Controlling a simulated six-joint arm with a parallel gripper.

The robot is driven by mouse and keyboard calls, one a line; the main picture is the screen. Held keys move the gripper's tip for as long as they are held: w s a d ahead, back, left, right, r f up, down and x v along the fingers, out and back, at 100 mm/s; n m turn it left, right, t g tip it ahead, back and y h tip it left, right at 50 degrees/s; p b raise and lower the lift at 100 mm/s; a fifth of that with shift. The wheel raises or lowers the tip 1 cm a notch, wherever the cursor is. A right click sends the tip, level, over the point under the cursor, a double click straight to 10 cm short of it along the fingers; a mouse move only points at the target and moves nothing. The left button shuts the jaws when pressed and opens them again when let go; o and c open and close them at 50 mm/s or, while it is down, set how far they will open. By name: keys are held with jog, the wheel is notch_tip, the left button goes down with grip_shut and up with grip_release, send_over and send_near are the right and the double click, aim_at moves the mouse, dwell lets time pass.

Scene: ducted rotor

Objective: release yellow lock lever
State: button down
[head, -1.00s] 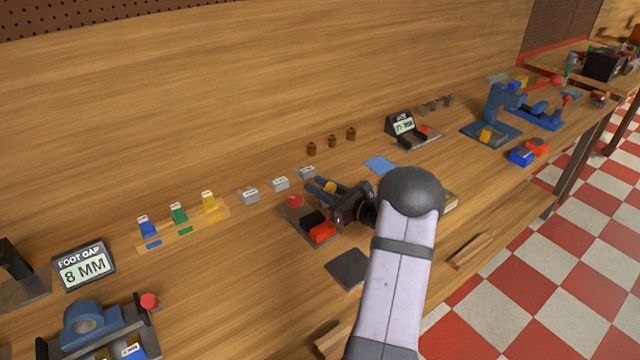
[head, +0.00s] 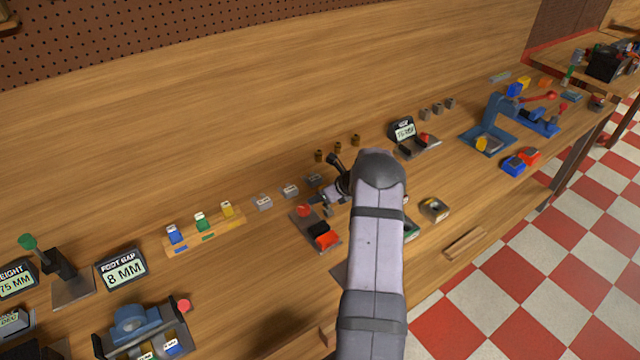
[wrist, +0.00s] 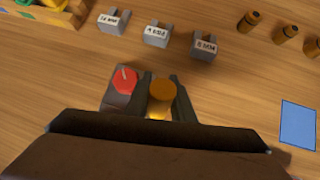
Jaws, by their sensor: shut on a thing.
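My gripper (wrist: 162,100) points down at the bench, with its two grey fingers on either side of a yellow-amber round knob (wrist: 161,94), and it is shut on it. The knob looks like the yellow lock lever; its lower part is hidden by my gripper. Just left of the fingers is a red hexagonal knob (wrist: 123,79) on a dark block. In the head view my arm hides part of the gripper, and the lever cannot be made out there. The same fixture shows with its red knob (head: 303,211) and red block (head: 327,240), beside my gripper (head: 330,203).
Several small grey labelled blocks (wrist: 156,37) lie behind the fixture, and brass cylinders (wrist: 250,21) stand to their right. A blue square (wrist: 298,125) lies at right. A rack of coloured blocks (head: 203,232) stands at left. A blue press (head: 490,125) stands further right.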

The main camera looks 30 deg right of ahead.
jog(key=shift+w+f+g+p, duration=0.2)
jog(key=shift+g+p, duration=0.35)
jog(key=shift+p, duration=0.2)
jog(key=shift+w+f+g+p, duration=0.1)
jog(key=shift+f+g+p, duration=0.05)
jog(key=shift+g+p, duration=0.5)
jog(key=c, duration=1.5)
grip_release()
jog(key=shift+c, duration=0.2)
jog(key=shift+f, duration=0.1)
